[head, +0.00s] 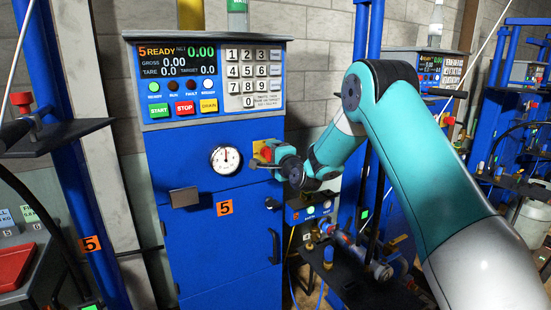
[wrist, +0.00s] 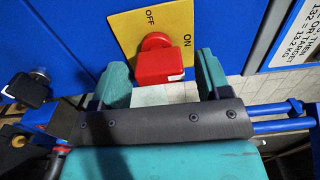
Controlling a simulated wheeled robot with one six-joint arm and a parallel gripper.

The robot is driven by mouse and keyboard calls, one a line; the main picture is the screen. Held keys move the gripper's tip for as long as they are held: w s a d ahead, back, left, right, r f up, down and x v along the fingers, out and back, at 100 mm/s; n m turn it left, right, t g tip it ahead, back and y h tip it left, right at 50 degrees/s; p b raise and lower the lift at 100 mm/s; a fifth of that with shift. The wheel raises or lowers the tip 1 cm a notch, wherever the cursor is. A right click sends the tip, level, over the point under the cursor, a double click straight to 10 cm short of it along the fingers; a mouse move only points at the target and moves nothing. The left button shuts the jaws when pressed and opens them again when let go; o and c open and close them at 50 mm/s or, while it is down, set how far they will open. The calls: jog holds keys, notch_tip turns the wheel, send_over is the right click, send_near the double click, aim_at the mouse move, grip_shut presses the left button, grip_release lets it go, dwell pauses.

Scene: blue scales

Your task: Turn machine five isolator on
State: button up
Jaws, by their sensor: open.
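The machine five isolator is a red rotary knob (wrist: 158,60) on a yellow plate (wrist: 122,30) marked OFF and ON. The plate is on the blue cabinet of machine five. I cannot tell for sure which mark the knob points to. My gripper (wrist: 163,66) is open, with one teal finger on each side of the knob in the wrist view. I see no clear contact. In the head view my gripper (head: 270,158) is in front of the yellow plate (head: 257,148) and hides most of the knob.
The blue cabinet (head: 190,260) carries a display panel (head: 180,60) reading 5 READY, a keypad (head: 254,75), a round gauge (head: 226,160) and an orange 5 label (head: 224,208). Pipework (head: 350,250) stands at lower right. Other blue machines are on both sides.

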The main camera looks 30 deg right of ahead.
jog(key=s+b, duration=0.8)
jog(key=s, duration=0.9)
jog(key=shift+s, duration=0.25)
